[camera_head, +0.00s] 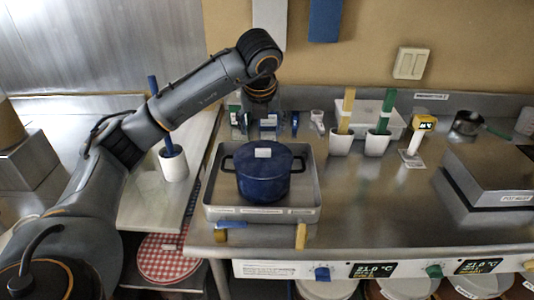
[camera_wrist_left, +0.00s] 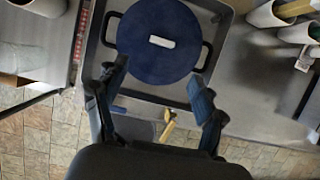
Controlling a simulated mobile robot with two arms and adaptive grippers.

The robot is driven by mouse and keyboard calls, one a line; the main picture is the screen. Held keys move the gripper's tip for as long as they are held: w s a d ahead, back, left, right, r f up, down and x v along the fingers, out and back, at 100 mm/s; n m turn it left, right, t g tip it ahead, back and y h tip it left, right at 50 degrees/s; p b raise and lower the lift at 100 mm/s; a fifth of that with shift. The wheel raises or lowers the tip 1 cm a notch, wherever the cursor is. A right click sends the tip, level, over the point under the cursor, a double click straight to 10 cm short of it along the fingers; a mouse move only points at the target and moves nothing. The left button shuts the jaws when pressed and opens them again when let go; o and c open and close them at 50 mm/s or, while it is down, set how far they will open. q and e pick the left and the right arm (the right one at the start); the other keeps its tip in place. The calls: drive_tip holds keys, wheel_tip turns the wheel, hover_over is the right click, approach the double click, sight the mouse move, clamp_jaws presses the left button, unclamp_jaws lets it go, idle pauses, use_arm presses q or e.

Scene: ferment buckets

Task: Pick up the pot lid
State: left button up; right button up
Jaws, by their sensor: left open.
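A dark blue pot (camera_head: 263,187) with two side handles stands in a shallow metal tray (camera_head: 216,212). Its blue lid (camera_head: 285,158) sits on top with a pale bar-shaped knob (camera_head: 263,153). In the left wrist view the round lid (camera_wrist_left: 140,28) and its knob (camera_wrist_left: 162,42) lie ahead of the fingers. My left gripper (camera_head: 265,130) is open and empty, pointing down, above and behind the pot in the head view. In the left wrist view my left gripper (camera_wrist_left: 156,88) has its fingers spread, apart from the knob. My right gripper is not in view.
A white cup (camera_head: 174,166) with a blue-handled tool stands left of the tray. White cups with yellow (camera_head: 341,142) and green (camera_head: 377,144) handled tools stand to the right. A metal box (camera_head: 492,172) is farther right. The counter between is mostly clear.

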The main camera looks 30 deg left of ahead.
use_arm(q)
drive_tip(key=p, duration=0.1)
approach(263, 150)
drive_tip(key=f, duration=0.2)
drive_tip(key=shift+a+f, duration=0.3)
drive_tip(key=x, duration=0.1)
drive_tip(key=p+x, duration=0.1)
drive_tip(key=shift+w+a+f, duration=0.1)
drive_tip(key=shift+w+f, duration=0.15)
drive_tip(key=shift+w, duration=0.15)
drive_tip(key=p+x, duration=0.1)
drive_tip(key=x, duration=0.2)
drive_tip(key=shift+w+f+p, duration=0.2)
drive_tip(key=shift+w+p, duration=0.05)
drive_tip(key=shift+p, duration=0.05)
drive_tip(key=shift+a+f, duration=0.1)
drive_tip(key=shift+f, duration=0.05)
drive_tip(key=c, duration=1.3)
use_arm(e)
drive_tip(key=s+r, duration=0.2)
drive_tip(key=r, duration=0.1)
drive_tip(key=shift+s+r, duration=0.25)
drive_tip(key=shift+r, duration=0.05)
